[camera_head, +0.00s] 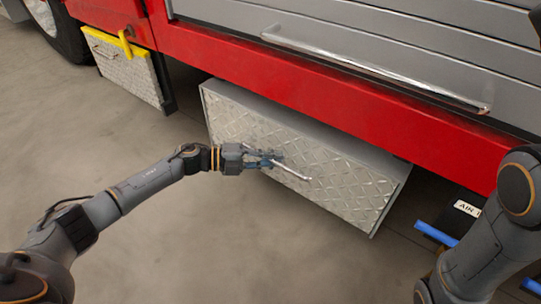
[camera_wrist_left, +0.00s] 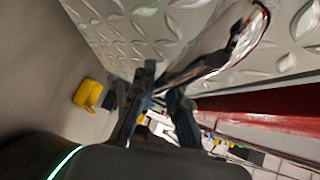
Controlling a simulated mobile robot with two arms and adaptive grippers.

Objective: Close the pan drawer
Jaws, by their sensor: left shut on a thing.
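The pan drawer (camera_head: 335,190) has a diamond-plate metal front and sits under the red body of the truck. It stands out from below the red sill, with its grey top edge showing. A chrome bar handle (camera_head: 292,172) runs along its front. My left gripper (camera_head: 268,160) is shut on the left part of this handle. In the left wrist view the fingers (camera_wrist_left: 160,108) are around the chrome handle (camera_wrist_left: 220,58), close to the diamond plate (camera_wrist_left: 125,30). My right arm shows at the right edge, but its gripper is out of view.
A red sill (camera_head: 290,85) and a silver shutter with a long chrome bar (camera_head: 375,70) are above the drawer. A second diamond-plate box (camera_head: 125,75) with a yellow part is at the upper left. Blue parts (camera_head: 437,234) are at lower right. The floor (camera_head: 240,250) in front is clear.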

